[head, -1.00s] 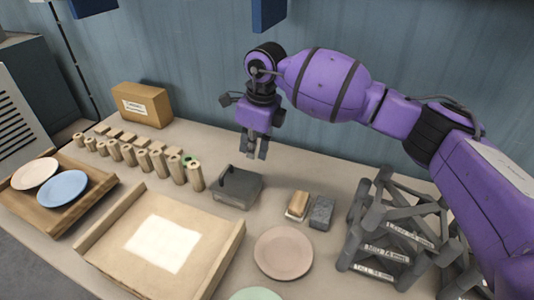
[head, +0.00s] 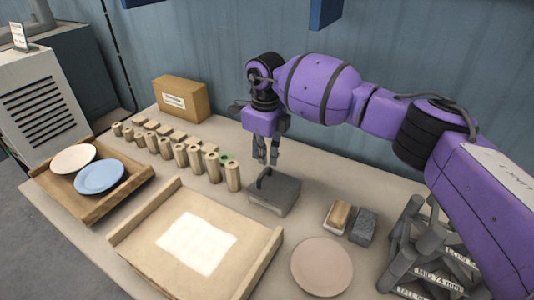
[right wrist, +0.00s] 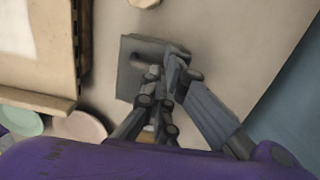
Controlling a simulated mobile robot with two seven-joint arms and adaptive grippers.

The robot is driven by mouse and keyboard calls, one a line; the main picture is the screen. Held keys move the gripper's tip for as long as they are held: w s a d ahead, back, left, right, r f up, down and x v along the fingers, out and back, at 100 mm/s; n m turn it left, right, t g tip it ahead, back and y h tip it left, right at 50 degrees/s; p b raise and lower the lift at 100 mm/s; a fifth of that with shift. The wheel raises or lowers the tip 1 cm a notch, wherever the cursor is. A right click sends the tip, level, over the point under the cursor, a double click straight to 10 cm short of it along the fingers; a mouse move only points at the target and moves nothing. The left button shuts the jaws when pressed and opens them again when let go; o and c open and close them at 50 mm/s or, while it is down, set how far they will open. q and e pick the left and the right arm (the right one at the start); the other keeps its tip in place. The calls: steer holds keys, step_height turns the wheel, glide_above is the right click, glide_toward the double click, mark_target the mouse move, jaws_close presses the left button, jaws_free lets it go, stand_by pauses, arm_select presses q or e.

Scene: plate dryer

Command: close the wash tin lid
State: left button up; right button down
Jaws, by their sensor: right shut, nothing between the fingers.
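The wash tin (head: 284,197) is a low dark grey box in the middle of the table, with a thin dark handle at its back left edge. Its top looks flat and grey; I cannot tell how far the lid is shut. It also shows in the right wrist view (right wrist: 129,72), partly hidden by my fingers. My right gripper (head: 267,161) is shut and empty, fingers pointing down, just above and behind the tin's handle side. I cannot tell whether it touches. It also shows in the right wrist view (right wrist: 163,88). My left gripper is out of view.
A wooden tray (head: 190,205) with a white sheet lies left of the tin, with a row of wooden pegs (head: 165,148) behind. A sponge and grey block (head: 362,228), a pink plate (head: 322,266) and a grey rack (head: 425,245) stand to the right.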

steer(key=shift+w+a+f, duration=0.1)
steer(key=shift+a+f, duration=0.1)
steer(key=shift+f, duration=0.05)
stand_by(0.4)
steer(key=shift+r, duration=0.1)
